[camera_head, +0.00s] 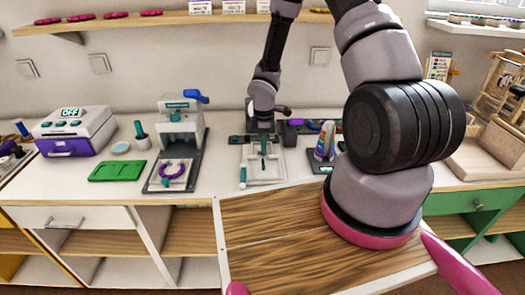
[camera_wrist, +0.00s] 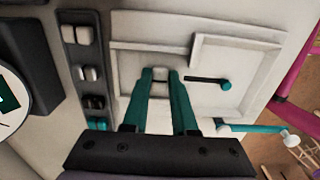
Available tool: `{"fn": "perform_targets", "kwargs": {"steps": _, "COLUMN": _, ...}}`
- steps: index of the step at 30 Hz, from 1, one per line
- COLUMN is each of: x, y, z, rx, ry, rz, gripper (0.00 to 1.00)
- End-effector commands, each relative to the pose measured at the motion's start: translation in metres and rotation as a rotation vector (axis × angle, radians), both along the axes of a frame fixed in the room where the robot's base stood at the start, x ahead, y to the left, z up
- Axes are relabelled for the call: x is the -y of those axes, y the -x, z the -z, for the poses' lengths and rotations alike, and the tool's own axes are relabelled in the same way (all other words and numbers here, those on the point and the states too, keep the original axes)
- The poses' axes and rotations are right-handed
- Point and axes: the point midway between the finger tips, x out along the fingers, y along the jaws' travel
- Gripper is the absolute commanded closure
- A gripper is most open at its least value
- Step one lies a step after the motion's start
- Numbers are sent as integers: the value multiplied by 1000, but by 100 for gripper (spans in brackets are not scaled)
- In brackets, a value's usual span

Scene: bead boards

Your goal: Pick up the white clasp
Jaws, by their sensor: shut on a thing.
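My gripper (camera_wrist: 160,75) has two teal fingers closed around a small white piece, which I take to be the white clasp (camera_wrist: 160,88). Little of the clasp shows between the fingers. The fingers are over a pale bead board (camera_wrist: 235,55) with raised rims; I cannot tell whether the clasp touches it. In the head view my gripper (camera_head: 263,150) is over the same board (camera_head: 265,178) on the counter. The clasp is too small to make out there.
A dark strip (camera_wrist: 75,52) with several small white, black and teal pieces lies left of the board. A dark pin with a teal head (camera_wrist: 226,85) lies on the board. A teal rod with a white end (camera_wrist: 290,138) lies beside it. A grey press (camera_head: 180,128) stands left.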

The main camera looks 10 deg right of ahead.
Motion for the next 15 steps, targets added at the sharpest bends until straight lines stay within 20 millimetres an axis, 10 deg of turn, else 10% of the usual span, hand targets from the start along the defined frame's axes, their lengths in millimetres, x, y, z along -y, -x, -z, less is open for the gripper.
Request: {"fn": "perform_targets", "kwargs": {"steps": 15, "x": 0, "y": -1, "z": -74, "rx": 4, "ry": -1, "rz": 2, "gripper": 100}}
